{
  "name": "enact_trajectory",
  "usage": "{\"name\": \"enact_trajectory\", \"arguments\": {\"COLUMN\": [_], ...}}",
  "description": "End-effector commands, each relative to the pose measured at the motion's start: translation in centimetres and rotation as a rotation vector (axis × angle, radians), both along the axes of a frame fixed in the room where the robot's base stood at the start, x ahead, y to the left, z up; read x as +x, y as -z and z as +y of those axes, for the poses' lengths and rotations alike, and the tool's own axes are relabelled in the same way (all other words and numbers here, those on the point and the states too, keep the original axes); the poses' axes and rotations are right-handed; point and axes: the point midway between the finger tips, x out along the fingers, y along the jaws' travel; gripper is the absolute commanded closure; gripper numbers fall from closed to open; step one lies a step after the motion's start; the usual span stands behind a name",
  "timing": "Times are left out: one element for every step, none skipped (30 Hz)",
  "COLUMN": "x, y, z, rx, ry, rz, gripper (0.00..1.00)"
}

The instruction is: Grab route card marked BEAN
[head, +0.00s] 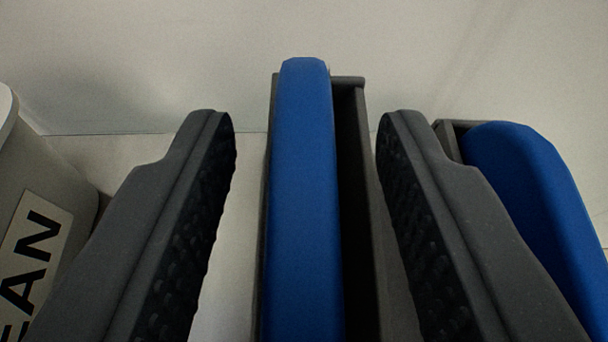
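My gripper (305,118) is open, with one dark ribbed finger on each side of a blue upright slab (305,200). The slab stands in a narrow dark grey holder (358,170), against its left side, with an empty gap to its right. Neither finger visibly touches the slab or holder. No lettering shows on the slab, so I cannot tell if it is the BEAN route card. Its lower end runs out of the picture.
A second blue slab (530,170) stands in another dark holder (447,135) at the right, partly behind my right finger. At the left, a grey container (40,170) bears a label (35,260) reading "EAN", its start cut off. A pale wall (200,50) is behind.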

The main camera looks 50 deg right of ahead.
Motion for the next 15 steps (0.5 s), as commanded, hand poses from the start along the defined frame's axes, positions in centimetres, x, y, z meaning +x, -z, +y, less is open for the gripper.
{"name": "enact_trajectory", "arguments": {"x": [0.02, 0.01, 0.0, 0.0, -0.01, 0.0, 0.0, -0.01, -0.01, -0.01, -0.01, 0.0, -0.01, 0.0, -0.01], "y": [-0.01, -0.01, -0.01, 0.0, 0.01, 0.02, 0.0, 0.01, 0.01, 0.02, 0.03, 0.03, 0.04, 0.04, 0.03], "z": [0.01, 0.02, 0.03, 0.04, 0.04, 0.05, 0.05, 0.06, 0.06, 0.07, 0.08, 0.08, 0.08, 0.09, 0.09], "rx": [0.0, 0.0, -0.001, 0.0, -0.001, 0.0, 0.0, 0.0, 0.0, 0.0, 0.0, 0.0, 0.0, 0.0, 0.0], "ry": [0.0, 0.0, 0.0, -0.001, 0.0, -0.001, -0.001, -0.001, -0.001, -0.001, -0.001, -0.001, -0.002, -0.002, -0.002], "rz": [0.0, 0.0, 0.001, 0.0, 0.001, 0.0, 0.0, 0.0, 0.0, 0.001, 0.001, 0.001, 0.002, 0.002, 0.002], "gripper": [0.62, 0.62, 0.62, 0.62, 0.62, 0.73, 0.81, 0.9, 1.0, 1.0, 1.0, 1.0, 1.0, 1.0, 1.0]}}
